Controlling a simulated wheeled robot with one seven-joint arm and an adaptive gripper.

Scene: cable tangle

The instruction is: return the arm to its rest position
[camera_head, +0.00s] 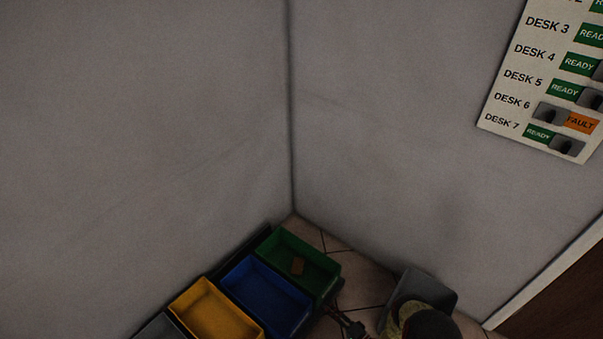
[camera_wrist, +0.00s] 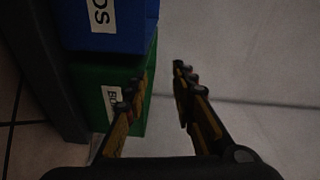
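My gripper (camera_wrist: 161,76) shows in the wrist view with its two yellow and dark fingers apart and nothing between them. Behind the fingers are the labelled front of a green bin (camera_wrist: 140,92) and a bare grey wall. A dark jointed piece (camera_head: 350,326) at the bottom edge of the head view may be part of my gripper; it is too dark and cut off to be sure.
A grey container (camera_head: 437,289) stands right. A desk status board (camera_head: 535,137) hangs on the right wall.

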